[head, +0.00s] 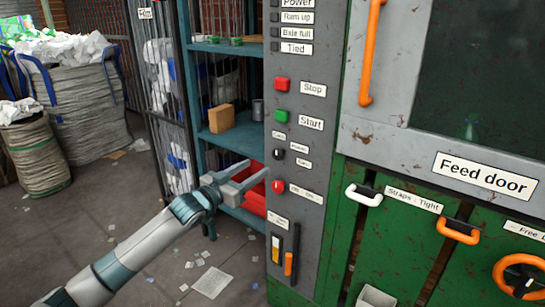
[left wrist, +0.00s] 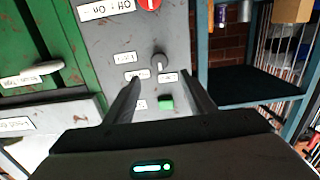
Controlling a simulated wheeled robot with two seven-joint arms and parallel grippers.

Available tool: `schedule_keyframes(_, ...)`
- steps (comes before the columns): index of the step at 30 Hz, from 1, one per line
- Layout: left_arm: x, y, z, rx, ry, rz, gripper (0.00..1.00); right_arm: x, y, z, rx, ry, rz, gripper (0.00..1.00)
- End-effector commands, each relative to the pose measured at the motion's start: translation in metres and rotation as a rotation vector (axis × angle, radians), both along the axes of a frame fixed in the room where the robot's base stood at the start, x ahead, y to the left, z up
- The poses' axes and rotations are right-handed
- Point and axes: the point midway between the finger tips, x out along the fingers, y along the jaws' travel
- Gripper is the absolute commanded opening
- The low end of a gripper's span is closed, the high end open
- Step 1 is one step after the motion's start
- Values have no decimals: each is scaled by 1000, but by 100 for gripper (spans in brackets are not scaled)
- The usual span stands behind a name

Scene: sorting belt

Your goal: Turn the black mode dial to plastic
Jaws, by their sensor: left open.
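The black mode dial (head: 278,154) is on the grey control panel (head: 334,60), below the green Start button (head: 280,116) and above a red knob (head: 278,186). Small labels stand around the dial; their words are too small to read surely. My left gripper (head: 257,169) is open and empty, at the panel's left edge and a little below the dial in the head view. In the left wrist view the dial (left wrist: 158,60) shows ahead, between the lines of the open fingers (left wrist: 160,78), apart from them. A pale mark on it points toward the green button there. My right gripper is not in view.
A red Stop button (head: 282,84) is above Start. Orange and black levers (head: 289,262) are low on the panel. The green feed door side with handles (head: 363,195) is at right. A blue shelf (head: 236,136) with a red bin stands behind my gripper. Sacks are far left.

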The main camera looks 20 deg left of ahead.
Motion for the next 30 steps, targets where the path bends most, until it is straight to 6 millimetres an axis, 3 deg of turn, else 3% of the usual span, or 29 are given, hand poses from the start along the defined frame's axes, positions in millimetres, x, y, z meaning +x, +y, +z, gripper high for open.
schedule_keyframes(8,46,-17,2,-2,-2,0,50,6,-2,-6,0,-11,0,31)
schedule_keyframes(15,78,-29,1,0,0,0,50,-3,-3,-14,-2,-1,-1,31)
schedule_keyframes(21,92,-34,1,1,-1,-1,50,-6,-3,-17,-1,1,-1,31)
schedule_keyframes(30,95,-35,0,0,0,-1,50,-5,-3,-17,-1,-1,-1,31)
